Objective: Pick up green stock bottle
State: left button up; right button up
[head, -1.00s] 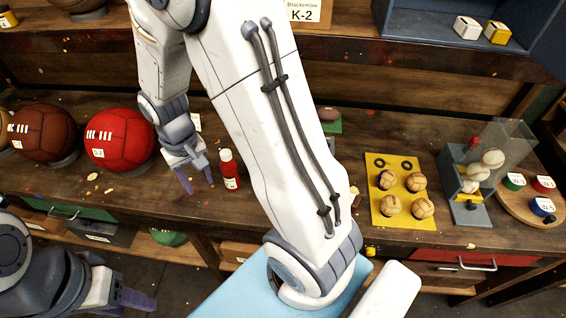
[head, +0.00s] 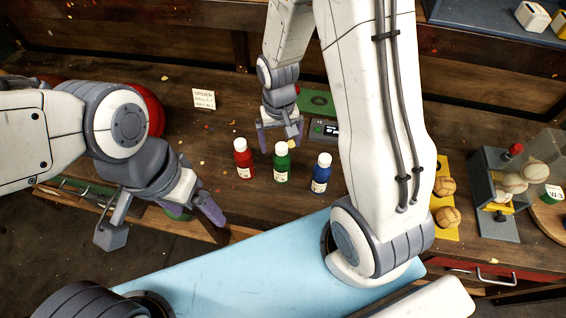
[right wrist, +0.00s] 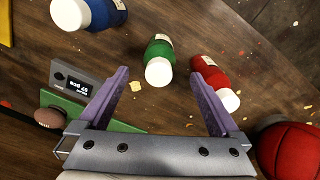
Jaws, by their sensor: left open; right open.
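The green stock bottle (head: 282,166) stands upright with a white cap on the wooden bench, between a red bottle (head: 244,163) and a blue bottle (head: 320,177). My right gripper (head: 281,143) is open and empty, just behind the green bottle in the head view. In the right wrist view the green bottle (right wrist: 159,48) shows ahead of and between the open fingers (right wrist: 160,76), with the red bottle (right wrist: 212,76) to the right and the blue bottle (right wrist: 102,13) at upper left. My left gripper (head: 205,207) is near the bench's front edge, away from the bottles, holding nothing visible.
A small scale with a display (head: 322,130) stands behind the blue bottle. An order card (head: 204,98) stands at the back. A red ball (head: 153,108) is partly hidden by my left arm. A yellow ball tray (head: 444,232) and a ball dispenser (head: 497,200) are to the right.

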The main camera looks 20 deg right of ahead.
aim_at(281, 154)
jog(key=shift+s+f+p, duration=0.1)
jog(key=shift+f+p, duration=0.2)
jog(key=shift+f, duration=0.2)
notch_tip(281, 154, down, 3)
jog(key=shift+f+p, duration=0.1)
jog(key=shift+p, duration=0.45)
jog(key=shift+f, duration=0.6)
grip_shut()
